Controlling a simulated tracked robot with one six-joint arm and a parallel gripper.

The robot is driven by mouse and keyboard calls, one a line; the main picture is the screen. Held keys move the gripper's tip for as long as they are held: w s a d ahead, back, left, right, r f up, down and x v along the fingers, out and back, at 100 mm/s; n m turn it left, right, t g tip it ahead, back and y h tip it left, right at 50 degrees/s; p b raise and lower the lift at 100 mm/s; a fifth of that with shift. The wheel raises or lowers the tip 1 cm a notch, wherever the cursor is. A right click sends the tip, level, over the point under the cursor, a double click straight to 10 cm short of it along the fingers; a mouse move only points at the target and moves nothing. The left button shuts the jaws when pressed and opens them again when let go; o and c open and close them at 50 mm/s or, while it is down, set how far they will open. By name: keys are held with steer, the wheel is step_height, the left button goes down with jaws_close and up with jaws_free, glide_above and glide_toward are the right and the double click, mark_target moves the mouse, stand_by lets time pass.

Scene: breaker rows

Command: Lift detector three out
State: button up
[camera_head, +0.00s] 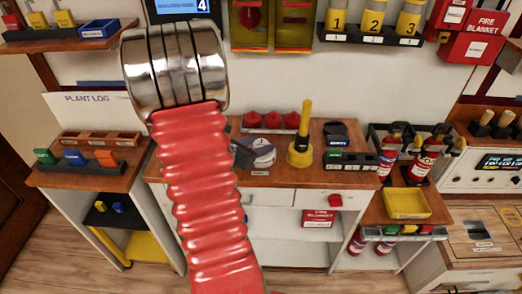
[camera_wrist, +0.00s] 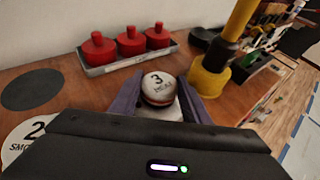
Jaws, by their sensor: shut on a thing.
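Detector three (camera_wrist: 158,84) is a small round white cap marked 3 with a reddish band below it. In the wrist view it sits between the two purple-grey fingers of my gripper (camera_wrist: 160,98), which is shut on it. A pale surface shows just below it; I cannot tell whether the detector is clear of it. A white disc marked 2 (camera_wrist: 24,140) lies at the left in the wrist view, partly cut off.
A tray of red knobbed pieces (camera_wrist: 130,47) stands behind the detector. A yellow post with a wide base (camera_wrist: 210,78) stands close on the right, also in the head view (camera_head: 301,145). A dark disc (camera_wrist: 32,89) lies left on the bench (camera_wrist: 75,85).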

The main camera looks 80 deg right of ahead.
mark_target(260, 144)
steer(key=shift+c, duration=1.3)
steer(key=shift+r, duration=5.05)
